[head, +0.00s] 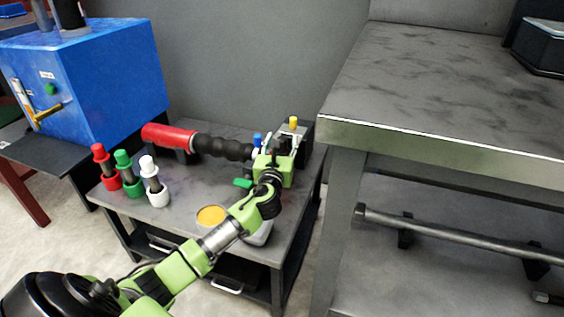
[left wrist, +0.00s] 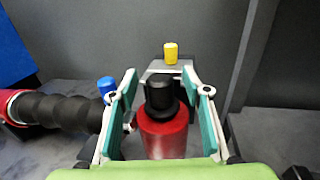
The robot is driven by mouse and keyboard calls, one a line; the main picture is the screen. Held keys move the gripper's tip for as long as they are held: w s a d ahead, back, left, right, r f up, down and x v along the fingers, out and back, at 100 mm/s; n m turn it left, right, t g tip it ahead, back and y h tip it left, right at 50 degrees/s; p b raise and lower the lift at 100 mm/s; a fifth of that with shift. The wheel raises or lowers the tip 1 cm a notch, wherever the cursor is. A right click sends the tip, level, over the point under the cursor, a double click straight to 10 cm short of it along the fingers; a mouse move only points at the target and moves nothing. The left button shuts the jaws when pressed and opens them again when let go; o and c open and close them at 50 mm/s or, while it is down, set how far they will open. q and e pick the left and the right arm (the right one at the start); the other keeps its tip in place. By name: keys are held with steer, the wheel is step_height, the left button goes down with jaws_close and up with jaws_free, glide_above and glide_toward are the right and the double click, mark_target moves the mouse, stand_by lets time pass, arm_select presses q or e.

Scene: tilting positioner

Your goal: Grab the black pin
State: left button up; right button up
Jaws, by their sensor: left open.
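The black pin (left wrist: 159,92) shows in the left wrist view as a short black cylinder with a wider black collar, upright on top of a red cylindrical body (left wrist: 165,135). My left gripper (left wrist: 160,78) is open, with one teal-padded finger on each side of the black pin. Gaps show between the pads and the pin. In the head view my left gripper (head: 280,143) is over the far right end of the low grey table, and it largely hides the pin there.
Red (head: 105,167), green (head: 128,174) and white (head: 154,181) capped pieces stand on the low table (head: 185,212). A red-and-black handled tool (head: 200,142) lies left of my gripper. Blue (left wrist: 106,85) and yellow (left wrist: 171,53) knobs are close by. A taller workbench (head: 440,95) stands to the right.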

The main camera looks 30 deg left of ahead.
arm_select(q)
steer(key=shift+w+a, duration=0.2)
steer(key=shift+w, duration=0.15)
jaws_close()
steer(key=shift+r, duration=0.2)
